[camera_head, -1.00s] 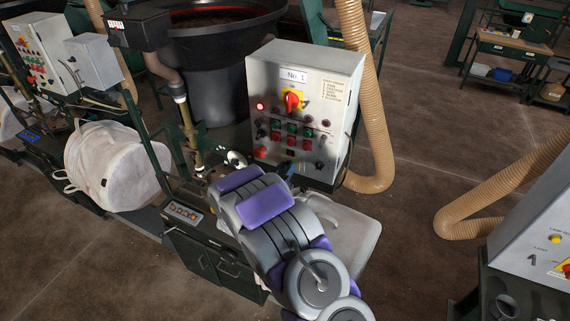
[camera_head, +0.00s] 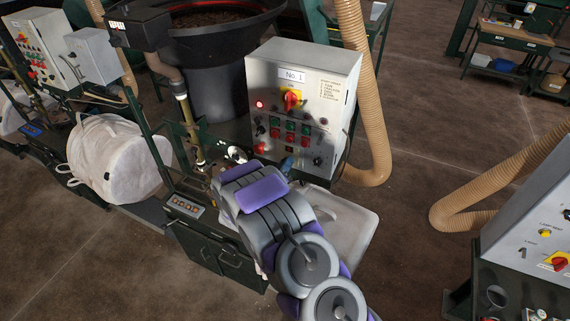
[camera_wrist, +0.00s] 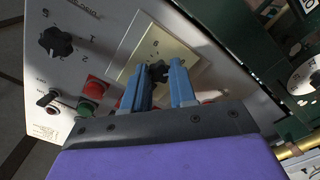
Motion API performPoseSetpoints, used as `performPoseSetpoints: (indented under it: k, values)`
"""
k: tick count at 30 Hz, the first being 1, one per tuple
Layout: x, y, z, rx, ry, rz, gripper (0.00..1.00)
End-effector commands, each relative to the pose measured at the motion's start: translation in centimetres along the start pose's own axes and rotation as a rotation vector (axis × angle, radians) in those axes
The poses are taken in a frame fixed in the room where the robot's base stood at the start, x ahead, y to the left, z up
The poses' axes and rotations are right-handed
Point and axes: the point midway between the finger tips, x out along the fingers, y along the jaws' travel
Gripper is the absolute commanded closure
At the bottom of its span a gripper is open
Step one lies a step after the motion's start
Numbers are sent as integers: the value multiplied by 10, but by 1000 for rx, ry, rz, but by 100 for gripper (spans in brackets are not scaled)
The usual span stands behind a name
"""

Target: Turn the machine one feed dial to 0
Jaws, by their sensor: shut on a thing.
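The machine one control box (camera_head: 268,84), a light grey cabinet marked "No. 1", stands at the centre of the head view. In the wrist view its panel (camera_wrist: 98,58) appears rotated. My gripper (camera_wrist: 166,78) has its blue fingers around a black knob (camera_wrist: 157,71) on a cream plate with numbers, and is shut on it. The knob's pointer and label are partly hidden. Another black numbered dial (camera_wrist: 56,42) sits apart on the panel. In the head view, my gripper (camera_head: 287,164) is at the box's lower edge, mostly hidden by my arm.
Red (camera_wrist: 95,87) and green (camera_wrist: 92,109) buttons and a small selector switch (camera_wrist: 48,100) lie close to the fingers. A tan hose (camera_head: 372,120) runs right of the box. A white bulk bag (camera_head: 115,165) hangs at left.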

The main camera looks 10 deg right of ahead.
Motion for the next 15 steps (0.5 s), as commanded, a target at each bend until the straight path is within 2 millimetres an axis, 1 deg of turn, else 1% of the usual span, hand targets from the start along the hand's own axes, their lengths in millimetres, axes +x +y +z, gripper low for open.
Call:
performPoseSetpoints:
  k: [1,9,10,15]
  values:
    - [0,-1,-4,1,8,-2,100]
    - [0,-1,-4,0,8,-2,100]
    - [0,-1,-4,0,8,-2,72]
    - [-1,-1,-2,0,5,-2,56]
